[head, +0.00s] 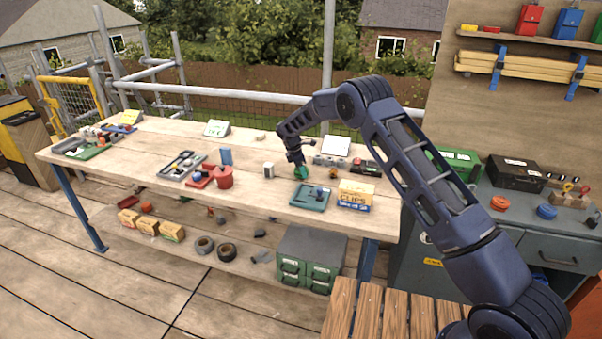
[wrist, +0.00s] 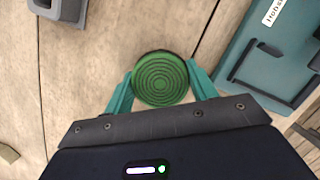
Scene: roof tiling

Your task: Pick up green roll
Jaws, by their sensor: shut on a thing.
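The green roll (wrist: 160,78) shows in the wrist view as a round green end with dark concentric rings. My gripper (wrist: 160,82) has its two teal fingers on either side of the roll, shut on it. The wooden tabletop shows around the roll; I cannot tell whether the roll touches it. In the head view the roll (head: 301,173) is a small green shape under my gripper (head: 300,166), over the right half of the workbench. My gripper partly hides it there.
A teal tray (head: 310,197) lies in front of the roll, with yellow and blue boxes (head: 355,196) to its right. A small white-grey block (head: 268,170) stands to the left. A red pot (head: 223,177) and grey trays are further left. Bare workbench (head: 130,160) lies between the groups.

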